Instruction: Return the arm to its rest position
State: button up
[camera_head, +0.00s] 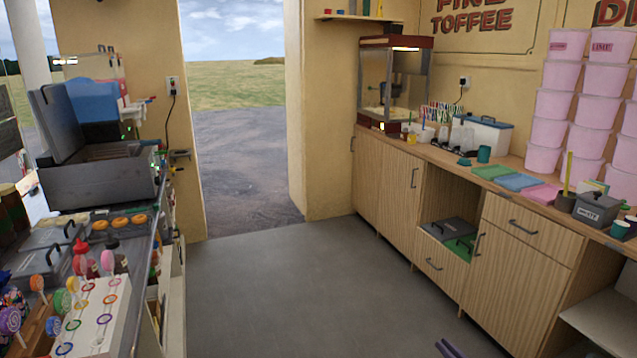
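At the bottom edge of the head view, right of centre, small dark bluish tips rise into the picture in front of the cabinets. They look like the end of my gripper (455,348). The rest of the gripper and my arm are below the frame. The tips are too small and too cut off to tell whether they are open or shut or hold anything. They show low over the grey floor, apart from the cabinet fronts as far as I can see.
The grey floor (270,290) is clear to the open doorway (245,150). At left stands a counter with a fryer (100,180), doughnuts (125,220) and a lollipop stand (90,320). At right, a wooden counter (400,190) carries a popcorn machine (392,85) and stacked pink tubs (553,105).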

jog(key=w+a+f+m+g+h, duration=0.1)
jog(key=a+f+m+h, duration=0.15)
jog(key=a+f, duration=0.45)
jog(key=w+a+f+m+g+h, duration=0.15)
jog(key=a+f+h, duration=0.25)
jog(key=a, duration=0.8)
jog(key=s+a+f+m+g+h, duration=0.1)
jog(key=s+a+f+g+h, duration=0.15)
jog(key=s+f, duration=0.3)
jog(key=s+a+f+g+h, duration=0.1)
jog(key=s+f+g, duration=0.4)
jog(key=s, duration=0.6)
jog(key=s+a+f+g+h, duration=0.1)
jog(key=s+f+g, duration=0.35)
jog(key=s, duration=0.55)
jog(key=s+a+r+g+y, duration=0.1)
jog(key=s+g, duration=0.3)
jog(key=s, duration=0.5)
jog(key=s+a+r+n+g, duration=0.1)
jog(key=s+g, duration=0.3)
jog(key=s, duration=0.5)
jog(key=shift+s+a+r+y, duration=0.15)
jog(key=shift+a+r+y, duration=0.2)
jog(key=shift+r, duration=0.4)
